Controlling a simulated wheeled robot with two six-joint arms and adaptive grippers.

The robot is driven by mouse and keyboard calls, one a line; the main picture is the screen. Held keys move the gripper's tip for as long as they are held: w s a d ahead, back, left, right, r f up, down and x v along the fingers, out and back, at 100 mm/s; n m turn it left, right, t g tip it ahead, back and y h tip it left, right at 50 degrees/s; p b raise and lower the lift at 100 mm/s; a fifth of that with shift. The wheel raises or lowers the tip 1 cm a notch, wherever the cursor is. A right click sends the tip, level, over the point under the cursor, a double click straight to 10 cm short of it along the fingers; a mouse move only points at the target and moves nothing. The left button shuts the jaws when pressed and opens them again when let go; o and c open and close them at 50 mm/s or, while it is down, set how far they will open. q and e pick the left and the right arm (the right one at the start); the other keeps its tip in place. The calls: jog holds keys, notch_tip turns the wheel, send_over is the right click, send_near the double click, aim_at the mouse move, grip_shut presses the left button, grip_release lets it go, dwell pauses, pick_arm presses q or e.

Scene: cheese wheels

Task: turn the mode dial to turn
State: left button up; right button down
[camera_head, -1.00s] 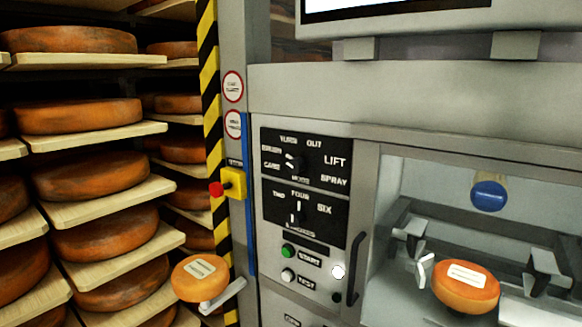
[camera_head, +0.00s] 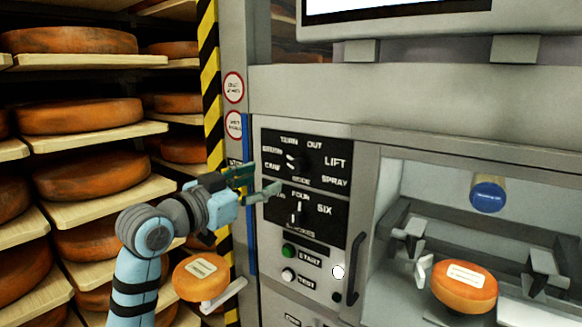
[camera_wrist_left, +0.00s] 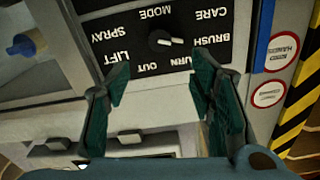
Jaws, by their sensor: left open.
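The mode dial (camera_head: 299,163) is a black knob with a white mark on the upper black panel (camera_head: 325,150), ringed by words including CARE, BRUSH, TURN, OUT, LIFT and SPRAY. In the left wrist view the dial (camera_wrist_left: 160,40) appears upside down, and its white mark points about toward BRUSH. My left gripper (camera_head: 260,180) is open and empty in front of the panel's left edge, left of and slightly below the dial. In the left wrist view its two green-padded fingers (camera_wrist_left: 158,85) stand apart, with the dial beyond the gap, not touched. My right gripper is not in view.
A second dial (camera_head: 299,208) with FOUR and SIX sits below. Green START (camera_head: 288,250) and white TEST (camera_head: 288,275) buttons are lower. A dark handle (camera_head: 355,265) stands right of them. Cheese wheels (camera_head: 90,180) fill shelves at left; one cheese (camera_head: 465,287) sits in the bay.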

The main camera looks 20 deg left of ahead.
aim_at(294, 168)
pick_arm(q)
jog(key=p+x, duration=0.1)
jog(key=x, duration=1)
jog(key=shift+w+p, duration=0.1)
jog(key=shift+p, duration=0.2)
jog(key=c, duration=1.2)
jog(key=shift+o, duration=0.2)
jog(key=shift+m, duration=0.3)
jog(key=m, duration=0.8)
